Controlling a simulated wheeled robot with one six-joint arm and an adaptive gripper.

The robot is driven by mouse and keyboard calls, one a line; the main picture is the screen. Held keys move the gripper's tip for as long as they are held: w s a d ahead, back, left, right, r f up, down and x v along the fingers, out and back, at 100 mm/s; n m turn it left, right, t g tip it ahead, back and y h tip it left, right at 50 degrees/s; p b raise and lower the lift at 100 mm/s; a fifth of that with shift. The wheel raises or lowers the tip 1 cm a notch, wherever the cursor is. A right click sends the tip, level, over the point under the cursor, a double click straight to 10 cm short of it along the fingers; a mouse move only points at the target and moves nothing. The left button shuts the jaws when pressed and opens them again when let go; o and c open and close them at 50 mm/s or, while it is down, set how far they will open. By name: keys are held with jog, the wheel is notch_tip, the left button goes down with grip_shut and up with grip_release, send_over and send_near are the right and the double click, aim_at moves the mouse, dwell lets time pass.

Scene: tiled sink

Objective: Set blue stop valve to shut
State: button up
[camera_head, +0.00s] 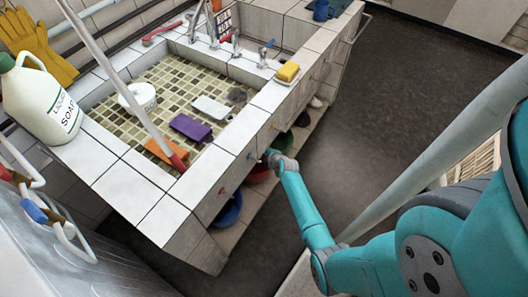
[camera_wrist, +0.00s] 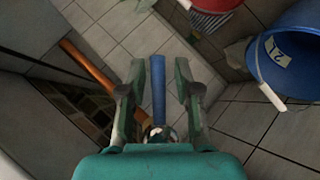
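In the wrist view a straight blue lever handle (camera_wrist: 158,85) runs up the picture between the two fingers of my gripper (camera_wrist: 157,78). A round metal part (camera_wrist: 160,132), apparently the valve body, is partly hidden at its lower end by my gripper. The fingers are apart, with a gap on each side of the handle; I cannot tell how deep it lies between them.
A copper-coloured pipe (camera_wrist: 88,66) slants at the left of the wrist view. A blue bucket (camera_wrist: 291,55) stands at right and a red bucket (camera_wrist: 212,22) at top. Another blue handle (camera_head: 34,212) sits on pipework at left in the head view. Floor at right (camera_head: 375,110) is clear.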

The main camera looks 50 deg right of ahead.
jog(key=shift+r, duration=0.15)
jog(key=v, duration=1.2)
